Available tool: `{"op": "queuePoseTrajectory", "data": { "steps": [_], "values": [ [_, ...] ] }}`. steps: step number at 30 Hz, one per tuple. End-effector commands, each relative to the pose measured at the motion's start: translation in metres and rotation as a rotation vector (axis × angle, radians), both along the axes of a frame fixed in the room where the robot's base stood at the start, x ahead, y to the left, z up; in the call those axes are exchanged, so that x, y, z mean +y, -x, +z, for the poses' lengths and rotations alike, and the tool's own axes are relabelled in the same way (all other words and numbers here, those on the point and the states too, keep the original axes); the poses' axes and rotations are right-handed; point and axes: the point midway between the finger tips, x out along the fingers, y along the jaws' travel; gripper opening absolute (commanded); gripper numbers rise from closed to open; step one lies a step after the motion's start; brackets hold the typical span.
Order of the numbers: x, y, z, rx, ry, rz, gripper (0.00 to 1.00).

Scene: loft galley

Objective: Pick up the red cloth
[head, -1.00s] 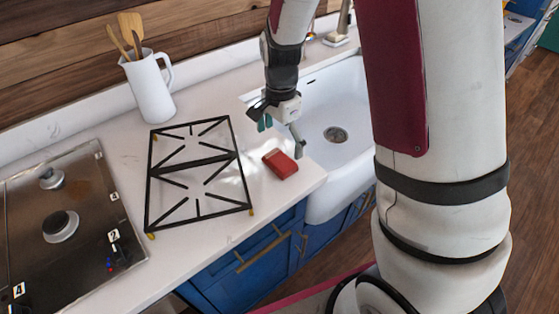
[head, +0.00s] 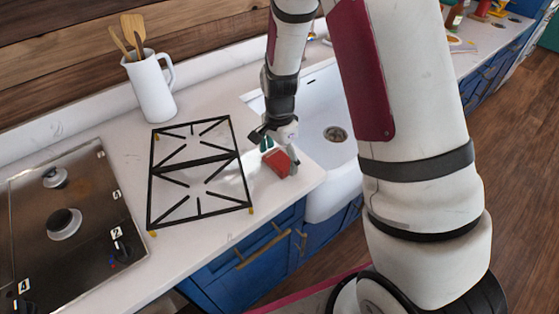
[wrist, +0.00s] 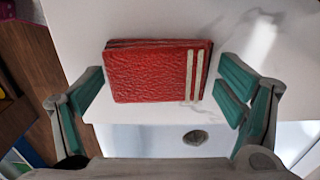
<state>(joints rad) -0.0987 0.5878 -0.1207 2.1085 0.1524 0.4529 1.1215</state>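The red cloth (head: 277,163) lies folded on the white counter between the black burner grate and the sink. In the wrist view the red cloth (wrist: 155,72) is a thick red rectangle with two pale stripes near its right end. My gripper (head: 279,155) is down over the cloth in the head view. In the wrist view my gripper (wrist: 163,92) is open, with one finger off each end of the cloth. A gap shows at both sides, and the cloth looks unheld.
A black grate (head: 200,172) lies on the counter left of the cloth. A white sink (head: 325,155) is to the right. A white pitcher with wooden utensils (head: 151,90) stands at the back. A cooktop (head: 70,225) is far left. The counter's front edge is close to the cloth.

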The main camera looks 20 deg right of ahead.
Motion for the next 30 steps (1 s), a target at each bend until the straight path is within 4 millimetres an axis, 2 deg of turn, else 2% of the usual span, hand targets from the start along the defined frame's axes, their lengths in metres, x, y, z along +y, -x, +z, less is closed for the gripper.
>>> {"op": "queuePoseTrajectory", "data": {
  "steps": [1, 3, 5, 6, 17, 26, 30],
  "values": [
    [0.0, 0.0, 0.0, 0.0, 0.0, 0.0, 0.66],
    [0.0, 0.0, 0.0, 0.0, 0.0, 0.0, 0.56],
    [0.0, 0.0, 0.0, 0.0, 0.0, 0.0, 0.56],
    [0.0, 0.0, 0.0, 0.0, 0.0, 0.0, 0.52],
    [0.0, -0.001, 0.005, -0.002, 0.0, 0.001, 0.52],
    [0.001, -0.002, 0.036, -0.004, 0.0, 0.001, 0.52],
    [0.0, 0.031, 0.039, 0.003, -0.001, 0.0, 0.52]
  ]
}}
